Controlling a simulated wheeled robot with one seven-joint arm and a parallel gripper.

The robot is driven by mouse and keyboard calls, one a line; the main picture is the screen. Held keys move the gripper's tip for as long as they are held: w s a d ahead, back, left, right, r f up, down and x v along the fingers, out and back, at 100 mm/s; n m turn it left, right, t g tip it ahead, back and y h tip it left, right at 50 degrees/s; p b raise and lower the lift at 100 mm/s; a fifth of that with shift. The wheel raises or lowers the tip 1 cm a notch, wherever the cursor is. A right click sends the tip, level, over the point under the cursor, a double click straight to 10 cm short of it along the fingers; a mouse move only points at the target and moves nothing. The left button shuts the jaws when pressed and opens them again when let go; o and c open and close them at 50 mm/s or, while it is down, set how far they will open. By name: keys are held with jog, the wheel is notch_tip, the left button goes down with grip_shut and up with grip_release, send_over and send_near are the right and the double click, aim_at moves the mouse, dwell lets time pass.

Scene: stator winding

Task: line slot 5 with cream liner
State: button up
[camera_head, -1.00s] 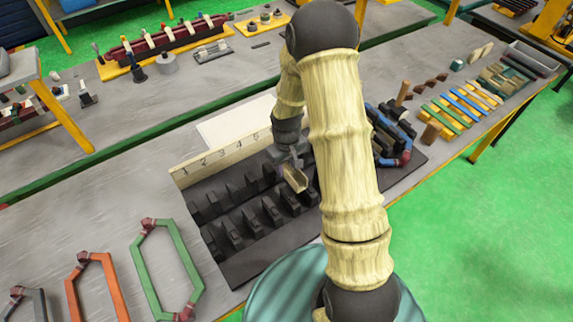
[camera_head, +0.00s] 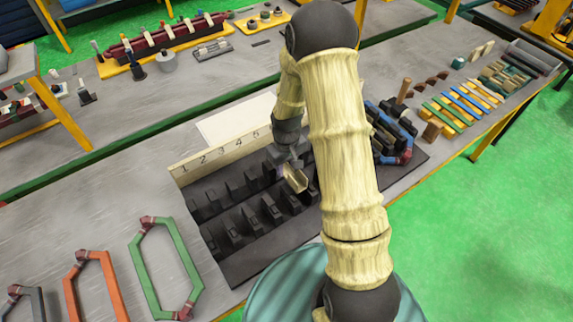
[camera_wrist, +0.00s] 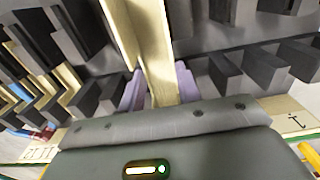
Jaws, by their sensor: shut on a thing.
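The cream liner (camera_head: 296,180) is a narrow open channel, held tilted over the black toothed stator block (camera_head: 240,262). My gripper (camera_head: 291,165) is shut on it, and the wrist view shows the liner (camera_wrist: 152,45) between the two purple-grey fingers (camera_wrist: 160,88). The liner is among the teeth towards the block's right half. I cannot tell whether it touches a slot. The number strip (camera_head: 215,152) along the block's back edge shows 1 to 5; higher numbers are hidden behind my arm.
Blue, red and black coils (camera_head: 392,135) lie at the block's right end. Green (camera_head: 165,265), orange (camera_head: 92,285) and grey coils lie on the bench at left. Coloured strips (camera_head: 460,103) and wooden tools lie at right. A white sheet (camera_head: 235,120) lies behind the number strip.

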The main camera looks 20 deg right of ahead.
aim_at(287, 171)
jog(key=shift+f+b, duration=2.5)
jog(key=shift+f, duration=1.15)
dwell(0.4)
jog(key=o, duration=0.9)
jog(key=shift+c, duration=0.2)
jog(key=shift+r+p, duration=0.65)
jog(key=shift+r, duration=0.2)
jog(key=shift+s+r+p, duration=0.1)
jog(key=shift+r+p, duration=2.65)
jog(key=shift+r, duration=0.95)
